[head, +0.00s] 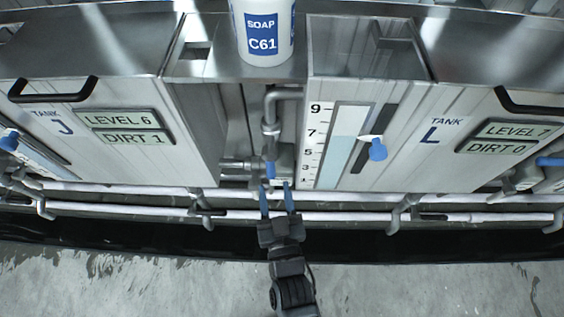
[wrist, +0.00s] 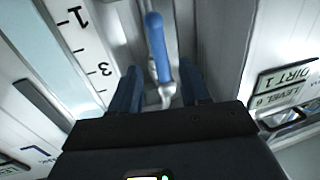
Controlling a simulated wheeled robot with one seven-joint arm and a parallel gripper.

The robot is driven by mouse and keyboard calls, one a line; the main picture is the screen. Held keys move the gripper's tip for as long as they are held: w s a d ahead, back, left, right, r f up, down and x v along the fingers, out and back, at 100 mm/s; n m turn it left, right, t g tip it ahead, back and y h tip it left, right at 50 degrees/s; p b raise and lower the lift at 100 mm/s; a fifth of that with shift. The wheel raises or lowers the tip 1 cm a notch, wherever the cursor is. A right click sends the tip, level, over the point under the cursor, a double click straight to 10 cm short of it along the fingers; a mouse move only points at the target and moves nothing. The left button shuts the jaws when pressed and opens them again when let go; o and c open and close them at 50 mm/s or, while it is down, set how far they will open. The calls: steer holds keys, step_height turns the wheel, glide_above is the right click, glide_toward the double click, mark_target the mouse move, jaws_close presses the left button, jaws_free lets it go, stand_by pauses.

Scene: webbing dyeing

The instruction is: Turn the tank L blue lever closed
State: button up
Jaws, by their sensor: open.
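Tank L (head: 400,160) is the metal tank right of centre in the head view. A blue lever (head: 270,169) sits on the pipework in the gap at its left side. In the wrist view the blue lever (wrist: 157,45) shows as a long rounded handle on a grey metal valve stem. My gripper (head: 276,187) is open, with its blue fingers pointing at the lever. In the wrist view my gripper (wrist: 161,78) has one finger on each side of the lever's line; I cannot tell whether either touches it. The fingers look empty.
A level gauge (head: 340,145) and a blue knob (head: 377,150) in a slot are on tank L's front. Tank J (head: 100,125) stands to the left. White horizontal pipes (head: 340,216) run below the tanks. A soap container (head: 263,35) stands above the gap.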

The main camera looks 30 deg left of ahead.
mark_target(271, 171)
steer(key=shift+x, duration=3.7)
steer(key=shift+c, duration=0.4)
jaws_close()
